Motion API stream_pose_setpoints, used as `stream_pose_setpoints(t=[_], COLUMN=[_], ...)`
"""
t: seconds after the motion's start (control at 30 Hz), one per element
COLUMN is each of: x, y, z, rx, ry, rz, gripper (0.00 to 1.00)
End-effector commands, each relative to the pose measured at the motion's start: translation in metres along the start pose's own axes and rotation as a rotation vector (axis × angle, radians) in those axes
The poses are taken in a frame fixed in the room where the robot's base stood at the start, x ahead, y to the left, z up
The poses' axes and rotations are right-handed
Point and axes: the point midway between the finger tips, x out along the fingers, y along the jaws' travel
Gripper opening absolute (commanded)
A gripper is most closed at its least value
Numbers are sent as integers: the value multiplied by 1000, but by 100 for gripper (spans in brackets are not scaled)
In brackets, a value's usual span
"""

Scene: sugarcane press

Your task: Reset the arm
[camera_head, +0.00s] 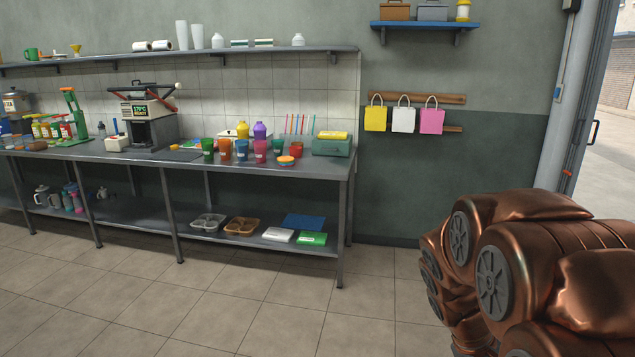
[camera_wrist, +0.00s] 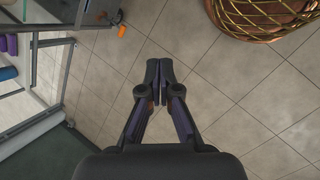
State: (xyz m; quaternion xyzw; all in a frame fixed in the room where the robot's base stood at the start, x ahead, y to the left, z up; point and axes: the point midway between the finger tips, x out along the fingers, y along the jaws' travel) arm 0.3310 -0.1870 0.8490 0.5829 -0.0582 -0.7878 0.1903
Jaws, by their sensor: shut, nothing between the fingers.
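My gripper (camera_wrist: 159,68) is shut and empty in the wrist view, its fingertips together above the tiled floor. It is not visible in the head view. There my copper-coloured arm (camera_head: 535,265) is folded at the lower right, apart from the table. No object is in contact with the gripper.
A long metal table (camera_head: 270,168) with cups, a sealing machine (camera_head: 150,110) and a lower shelf stands at the left. Paper bags (camera_head: 403,119) hang on the wall. A doorway is at the right. Floor in front is clear.

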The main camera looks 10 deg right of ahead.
Motion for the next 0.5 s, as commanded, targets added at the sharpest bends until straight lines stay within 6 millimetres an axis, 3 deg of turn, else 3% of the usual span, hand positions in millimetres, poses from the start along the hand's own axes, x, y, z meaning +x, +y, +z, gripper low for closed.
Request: stream_pose_setpoints(t=[0.03, 0.5], x=[-22, -122], y=[-7, -103], z=[12, 99], rx=[15, 127], ry=[17, 106], rz=[-16, -226], gripper=[0, 0])
